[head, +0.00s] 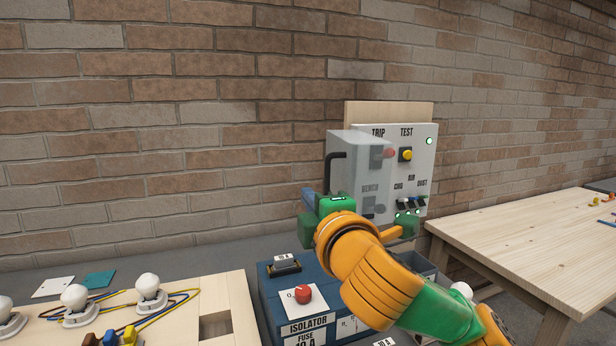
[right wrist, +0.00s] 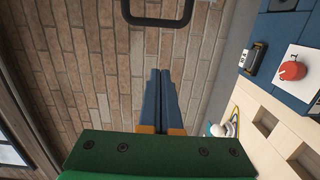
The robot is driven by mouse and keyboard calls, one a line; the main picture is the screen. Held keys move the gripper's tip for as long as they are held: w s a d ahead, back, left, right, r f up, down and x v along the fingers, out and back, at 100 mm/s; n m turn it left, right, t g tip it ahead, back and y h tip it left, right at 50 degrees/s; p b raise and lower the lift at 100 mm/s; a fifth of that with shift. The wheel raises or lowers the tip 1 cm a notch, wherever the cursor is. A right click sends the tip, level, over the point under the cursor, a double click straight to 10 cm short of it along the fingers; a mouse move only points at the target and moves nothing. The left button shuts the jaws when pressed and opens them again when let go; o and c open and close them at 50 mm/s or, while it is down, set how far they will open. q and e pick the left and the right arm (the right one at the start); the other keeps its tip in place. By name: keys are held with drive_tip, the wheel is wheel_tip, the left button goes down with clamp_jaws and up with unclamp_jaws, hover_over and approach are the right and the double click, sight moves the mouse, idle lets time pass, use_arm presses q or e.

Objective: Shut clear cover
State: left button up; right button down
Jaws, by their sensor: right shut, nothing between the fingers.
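The clear cover (head: 358,150) is a see-through grey panel in front of the left part of the white control panel (head: 425,165). Its left edge stands out past the panel's left side, so it looks swung out from the face; the exact angle is hard to tell. A black bar handle (head: 329,166) is on its left side. My right gripper (head: 307,196) is shut and empty, just below and left of the handle. In the right wrist view the blue fingers (right wrist: 160,72) are together, and the handle (right wrist: 157,22) is ahead of them, apart. My left gripper is not seen.
A blue isolator box (head: 268,300) with a red knob (head: 303,294) stands below my right gripper. A wooden board (head: 185,325) with bulbs and wires lies at the lower left. A wooden table (head: 530,235) is at the right. A brick wall is behind.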

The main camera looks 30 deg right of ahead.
sight(344, 167)
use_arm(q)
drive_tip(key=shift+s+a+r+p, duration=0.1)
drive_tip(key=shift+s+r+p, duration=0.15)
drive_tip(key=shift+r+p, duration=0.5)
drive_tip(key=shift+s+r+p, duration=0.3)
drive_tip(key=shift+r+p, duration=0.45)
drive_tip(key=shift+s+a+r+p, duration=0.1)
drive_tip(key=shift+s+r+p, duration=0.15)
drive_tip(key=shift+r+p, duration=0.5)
use_arm(e)
drive_tip(key=w+d+r, duration=0.1)
drive_tip(key=w+d, duration=0.3)
drive_tip(key=d, duration=0.1)
drive_tip(key=shift+w, duration=0.4)
